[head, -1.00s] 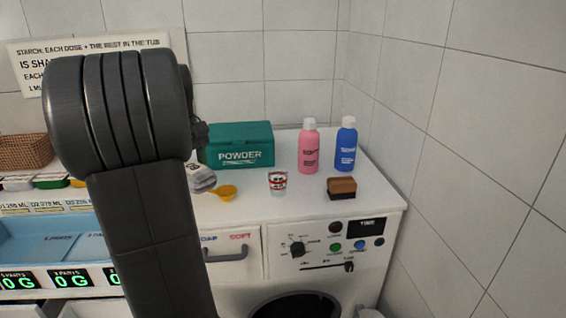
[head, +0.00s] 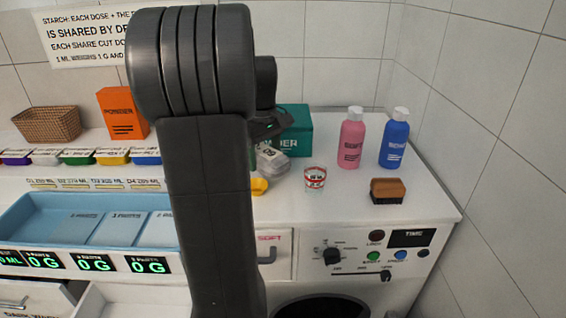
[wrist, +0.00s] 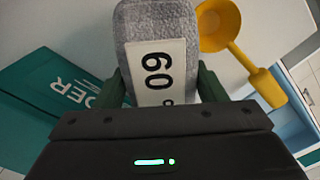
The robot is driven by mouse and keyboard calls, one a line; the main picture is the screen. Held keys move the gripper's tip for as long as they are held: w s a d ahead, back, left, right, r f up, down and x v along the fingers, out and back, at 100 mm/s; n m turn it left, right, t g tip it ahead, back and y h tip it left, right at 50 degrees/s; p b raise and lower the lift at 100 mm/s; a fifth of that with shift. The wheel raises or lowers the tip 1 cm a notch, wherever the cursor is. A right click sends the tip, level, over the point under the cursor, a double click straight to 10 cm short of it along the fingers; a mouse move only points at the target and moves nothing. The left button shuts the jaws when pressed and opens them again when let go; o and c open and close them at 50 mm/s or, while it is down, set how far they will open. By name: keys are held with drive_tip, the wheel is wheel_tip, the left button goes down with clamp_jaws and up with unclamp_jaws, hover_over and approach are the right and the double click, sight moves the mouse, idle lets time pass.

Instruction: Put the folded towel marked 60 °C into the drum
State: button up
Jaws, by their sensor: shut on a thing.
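The folded grey towel (wrist: 155,22) fills the top middle of the wrist view, with a white label reading 60 and a partly cut-off mark. My gripper (wrist: 165,88) is shut on it, a dark green finger on either side. In the head view the towel (head: 272,161) shows just right of my arm, in front of the green powder box and above the yellow scoop. My gripper in the head view is mostly hidden behind my arm. The drum (head: 322,306) is a dark round opening at the bottom of the head view, partly cut off.
The yellow scoop (wrist: 228,30) lies close beside the towel, and the green powder box (head: 295,130) stands behind it. A red-and-white cup (head: 315,179), pink bottle (head: 351,138), blue bottle (head: 395,138) and brown brush (head: 387,190) stand to the right.

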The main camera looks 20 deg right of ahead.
sight(282, 165)
drive_tip(key=d+f, duration=0.1)
drive_tip(key=d, duration=0.1)
drive_tip(key=s+d+f, duration=0.1)
drive_tip(key=d, duration=0.1)
drive_tip(key=shift+s+f+p, duration=0.1)
drive_tip(key=shift+f+p, duration=0.2)
drive_tip(key=shift+p, duration=0.05)
drive_tip(key=shift+d+f, duration=0.2)
drive_tip(key=shift+f, duration=0.05)
drive_tip(key=shift+f, duration=0.15)
drive_tip(key=o, duration=1.1)
